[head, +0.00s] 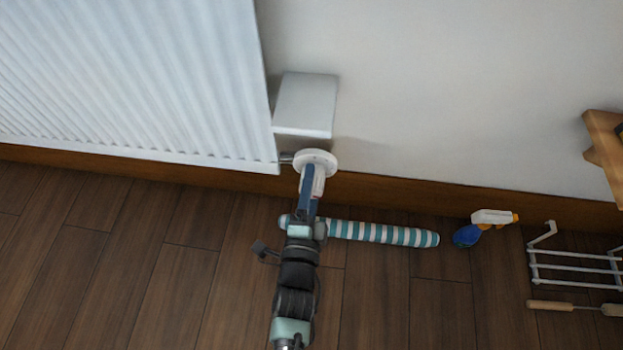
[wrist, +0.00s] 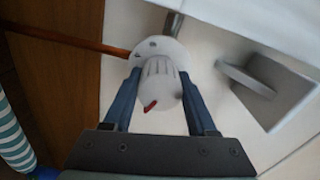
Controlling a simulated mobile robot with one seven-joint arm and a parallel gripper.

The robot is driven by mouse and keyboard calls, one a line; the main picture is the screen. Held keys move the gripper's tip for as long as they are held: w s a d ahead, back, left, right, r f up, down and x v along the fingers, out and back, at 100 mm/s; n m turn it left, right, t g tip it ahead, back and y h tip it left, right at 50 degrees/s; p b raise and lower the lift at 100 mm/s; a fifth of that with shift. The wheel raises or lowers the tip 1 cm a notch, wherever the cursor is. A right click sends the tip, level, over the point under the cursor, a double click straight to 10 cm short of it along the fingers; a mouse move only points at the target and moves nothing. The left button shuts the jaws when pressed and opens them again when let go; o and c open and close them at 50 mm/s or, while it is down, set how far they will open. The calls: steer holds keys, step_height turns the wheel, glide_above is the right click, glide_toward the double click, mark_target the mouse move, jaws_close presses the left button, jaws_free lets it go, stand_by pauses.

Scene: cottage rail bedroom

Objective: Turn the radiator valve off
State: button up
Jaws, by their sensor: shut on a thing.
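The radiator valve (head: 316,160) is at the lower right corner of the white radiator (head: 130,80), in front of the wall. In the wrist view its knob (wrist: 160,85) is pale grey and ribbed, with a red mark on its side and a round flange behind it. My gripper (head: 308,188) reaches the valve from the front. In the wrist view its two blue fingers stand on either side of the knob and are shut on it. In the head view the fingers hide part of the knob.
A white box (head: 305,103) sits on the wall just above the valve. A teal-and-white striped roll (head: 385,233) lies on the floor beside my arm. A spray bottle (head: 484,226), a white wire rack (head: 575,268) and a wooden-handled tool (head: 560,306) are at the right. The floor at left is clear.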

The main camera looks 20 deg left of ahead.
steer(key=n+p, duration=0.2)
steer(key=n, duration=0.4)
steer(key=n+p, duration=0.1)
steer(key=n, duration=0.4)
steer(key=shift+n+p, duration=0.3)
steer(key=shift+n, duration=0.1)
steer(key=n, duration=1)
steer(key=shift+n, duration=0.5)
steer(key=o, duration=1.4)
steer(key=shift+c, duration=0.2)
